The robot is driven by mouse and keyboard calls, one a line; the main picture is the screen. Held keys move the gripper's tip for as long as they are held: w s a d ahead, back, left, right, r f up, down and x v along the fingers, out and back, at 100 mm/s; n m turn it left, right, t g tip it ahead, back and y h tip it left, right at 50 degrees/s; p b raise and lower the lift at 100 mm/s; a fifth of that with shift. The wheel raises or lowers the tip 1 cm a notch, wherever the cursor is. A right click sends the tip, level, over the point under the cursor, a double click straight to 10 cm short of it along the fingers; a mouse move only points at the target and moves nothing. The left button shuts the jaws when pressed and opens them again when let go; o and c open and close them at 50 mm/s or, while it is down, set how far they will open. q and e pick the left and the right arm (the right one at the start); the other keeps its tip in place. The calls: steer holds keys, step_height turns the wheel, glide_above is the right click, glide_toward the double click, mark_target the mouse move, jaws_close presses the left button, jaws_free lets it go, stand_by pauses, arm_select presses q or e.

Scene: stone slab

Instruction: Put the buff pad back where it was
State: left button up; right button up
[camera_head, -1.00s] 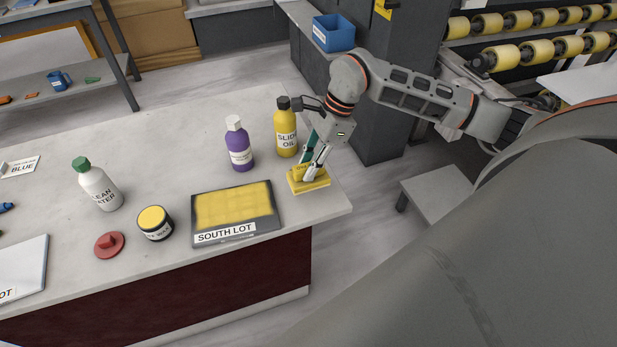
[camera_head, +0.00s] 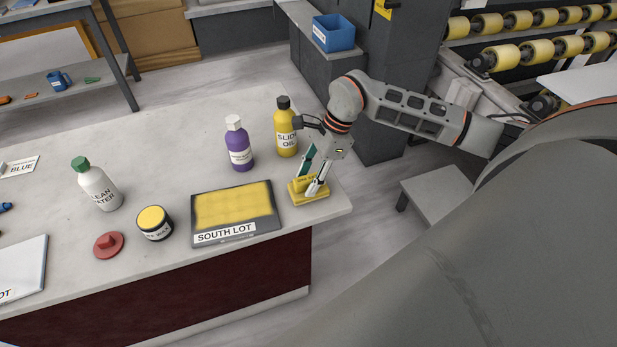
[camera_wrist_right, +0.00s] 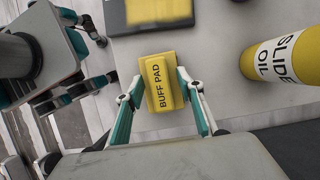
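The buff pad (camera_head: 303,196) is a yellow block with a raised grip, near the right front corner of the stone slab (camera_head: 165,120). Its BUFF PAD label faces the right wrist camera (camera_wrist_right: 160,88). My right gripper (camera_head: 316,188) reaches down over it. In the wrist view its fingers (camera_wrist_right: 160,80) stand one on each side of the pad, close against its sides. The pad is at or just above the slab; I cannot tell if it touches. My left gripper is not in view.
The SOUTH LOT tray (camera_head: 236,236) lies just left of the pad. Behind stand the yellow SLIDE OIL bottle (camera_head: 286,140) and a purple bottle (camera_head: 239,150). Further left are a yellow-topped jar (camera_head: 154,224), a red knobbed disc (camera_head: 109,244) and a white bottle (camera_head: 99,186). The slab's right edge is close.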

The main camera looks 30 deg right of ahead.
steer(key=v, duration=0.7)
steer(key=shift+d+r, duration=0.15)
steer(key=shift+r, duration=0.25)
stand_by(0.5)
